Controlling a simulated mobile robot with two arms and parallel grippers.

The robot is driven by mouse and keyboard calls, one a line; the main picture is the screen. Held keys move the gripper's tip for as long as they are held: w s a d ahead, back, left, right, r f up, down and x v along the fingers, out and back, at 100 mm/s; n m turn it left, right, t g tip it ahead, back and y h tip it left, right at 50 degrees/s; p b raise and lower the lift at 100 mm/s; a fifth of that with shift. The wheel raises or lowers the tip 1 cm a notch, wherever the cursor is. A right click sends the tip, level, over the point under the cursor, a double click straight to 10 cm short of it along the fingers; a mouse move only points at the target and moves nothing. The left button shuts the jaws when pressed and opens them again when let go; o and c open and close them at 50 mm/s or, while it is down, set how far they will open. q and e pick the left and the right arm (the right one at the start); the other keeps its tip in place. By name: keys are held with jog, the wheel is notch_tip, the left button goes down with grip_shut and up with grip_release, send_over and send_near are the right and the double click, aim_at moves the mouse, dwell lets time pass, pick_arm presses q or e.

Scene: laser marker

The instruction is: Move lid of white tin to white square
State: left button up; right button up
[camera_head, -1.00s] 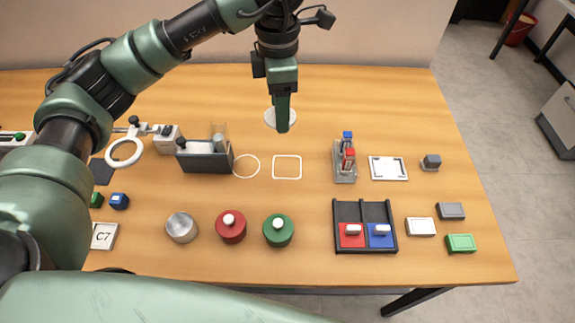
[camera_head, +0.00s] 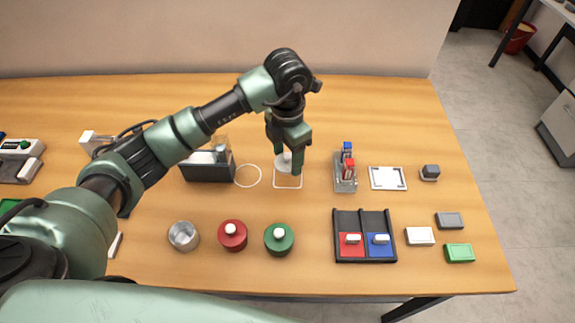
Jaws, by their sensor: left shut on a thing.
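My left gripper (camera_head: 286,157) points down with its fingers on either side of the knob of the white round lid (camera_head: 283,165), and is shut on it. The lid covers the upper part of the white square outline (camera_head: 288,188) on the table; I cannot tell whether it touches the table or hangs just above. An open, lidless pale metallic tin (camera_head: 184,237) stands at the front left, beside the red tin. My right gripper is not in view.
A red tin (camera_head: 232,236) and a green tin (camera_head: 279,239), both lidded, stand in front of the square. A white circle outline (camera_head: 248,176) lies left of it, near a dark box (camera_head: 207,172). A grey stand (camera_head: 345,184) is to the right.

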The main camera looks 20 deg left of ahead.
aim_at(288, 162)
pick_arm(q)
notch_tip(288, 162, down, 4)
jog(key=shift+f+p, duration=0.25)
jog(key=shift+p, duration=0.2)
jog(key=shift+f, duration=0.3)
jog(key=shift+f, duration=0.1)
jog(key=shift+f, duration=0.15)
jog(key=o, duration=1.3)
jog(key=shift+r, duration=0.2)
